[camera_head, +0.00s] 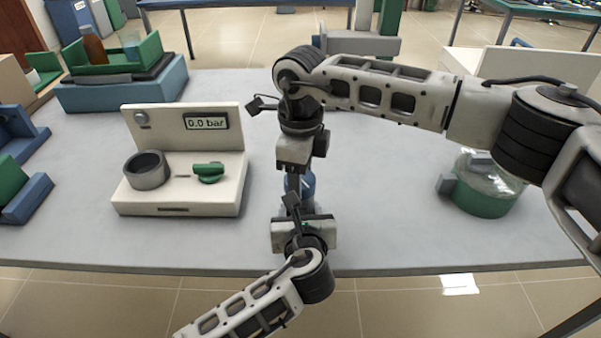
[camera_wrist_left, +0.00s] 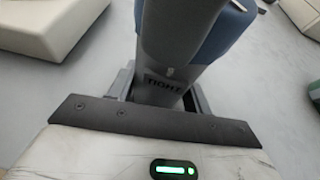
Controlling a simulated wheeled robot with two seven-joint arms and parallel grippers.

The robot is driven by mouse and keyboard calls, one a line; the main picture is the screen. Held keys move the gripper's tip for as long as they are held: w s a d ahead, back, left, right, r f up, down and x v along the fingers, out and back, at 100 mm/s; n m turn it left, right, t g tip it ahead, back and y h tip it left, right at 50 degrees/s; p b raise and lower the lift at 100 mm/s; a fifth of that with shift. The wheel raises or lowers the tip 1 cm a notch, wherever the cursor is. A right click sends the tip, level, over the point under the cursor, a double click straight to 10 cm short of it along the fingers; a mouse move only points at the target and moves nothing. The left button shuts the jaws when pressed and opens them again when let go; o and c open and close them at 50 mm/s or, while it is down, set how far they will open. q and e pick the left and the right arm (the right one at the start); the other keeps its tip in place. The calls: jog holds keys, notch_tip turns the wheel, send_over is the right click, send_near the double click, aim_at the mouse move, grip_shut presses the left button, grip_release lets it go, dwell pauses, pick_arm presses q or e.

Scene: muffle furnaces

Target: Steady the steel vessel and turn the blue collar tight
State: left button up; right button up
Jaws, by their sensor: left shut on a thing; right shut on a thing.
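The blue collar (camera_head: 307,185) shows in the head view as a small blue patch between my two grippers. My right gripper (camera_head: 295,172) points down from above and is shut on it; its contact is mostly hidden. My left gripper (camera_head: 298,212) comes in from the front, low over the table, and is shut on the steel vessel. The blue collar (camera_wrist_left: 222,35) shows beside and behind the grey part. The vessel's base is hidden.
A cream gauge station (camera_head: 228,170) reading "0.0 bar", with a grey ring and green handle, stands left. A green-based clear vessel (camera_head: 485,190) stands right. A blue box with a green tray (camera_head: 125,95) is back left. The table (camera_head: 390,220) between is clear.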

pick_arm(q)
jog(key=shift+f, duration=0.1)
pick_arm(e)
jog(key=m, duration=0.6)
jog(key=shift+s, duration=0.1)
jog(key=shift+m, duration=0.4)
jog(key=o, duration=1)
jog(key=shift+c, duration=0.2)
notch_tip(320, 180, up, 12)
pick_arm(q)
jog(key=o, duration=1.4)
jog(key=shift+c, duration=0.2)
